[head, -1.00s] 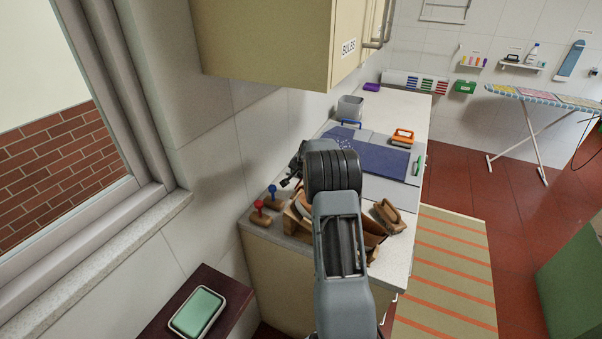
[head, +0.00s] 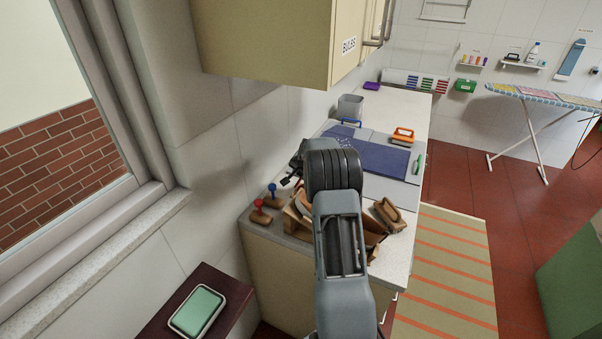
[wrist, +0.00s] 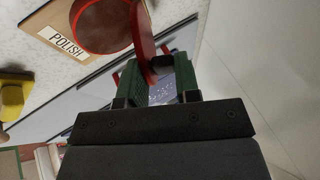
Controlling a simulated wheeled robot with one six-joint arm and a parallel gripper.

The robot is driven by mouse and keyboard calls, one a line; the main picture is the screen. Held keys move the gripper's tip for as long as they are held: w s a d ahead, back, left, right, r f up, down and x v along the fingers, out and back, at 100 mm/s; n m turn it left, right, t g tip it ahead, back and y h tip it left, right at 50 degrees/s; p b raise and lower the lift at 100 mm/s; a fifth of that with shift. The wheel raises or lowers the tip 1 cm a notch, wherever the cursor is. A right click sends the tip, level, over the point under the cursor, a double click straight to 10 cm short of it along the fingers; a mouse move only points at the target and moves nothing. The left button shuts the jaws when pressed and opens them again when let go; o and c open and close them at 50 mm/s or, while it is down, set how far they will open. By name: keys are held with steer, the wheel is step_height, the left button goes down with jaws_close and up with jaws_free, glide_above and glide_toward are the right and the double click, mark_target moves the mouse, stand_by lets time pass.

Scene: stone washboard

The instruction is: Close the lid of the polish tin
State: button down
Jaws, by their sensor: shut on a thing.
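In the wrist view the round red polish tin (wrist: 100,24) stands at the top, beside a card reading POLISH (wrist: 67,43). Its red lid (wrist: 142,38) stands raised at the tin's right side, seen nearly edge-on. My gripper (wrist: 160,74) has green fingers on either side of the lid's near end and a small dark part there. It is shut on the lid; the exact contact is partly hidden. In the head view my arm hides the tin, and my gripper's fingers cannot be made out.
A yellow object (wrist: 14,92) lies left in the wrist view. In the head view, red-handled (head: 260,212) and blue-handled (head: 272,193) tools and a brown brush (head: 388,214) lie on the counter (head: 401,258) near my arm. A wall cabinet (head: 270,40) hangs above.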

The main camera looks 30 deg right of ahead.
steer(key=shift+s+d, duration=0.1)
steer(key=shift+s, duration=0.05)
steer(key=shift+s+d+f+b, duration=0.15)
steer(key=shift+s+f+b, duration=0.15)
steer(key=shift+f+b, duration=0.1)
stand_by(0.9)
steer(key=c, duration=1)
jaws_free()
steer(key=shift+d+r, duration=0.1)
steer(key=shift+o, duration=0.2)
steer(key=shift+w+a+r, duration=0.1)
steer(key=shift+a+r, duration=0.05)
steer(key=shift+a, duration=0.05)
steer(key=b+v, duration=0.2)
steer(key=v, duration=1.1)
steer(key=shift+r+b, duration=0.3)
steer(key=shift+r, duration=0.05)
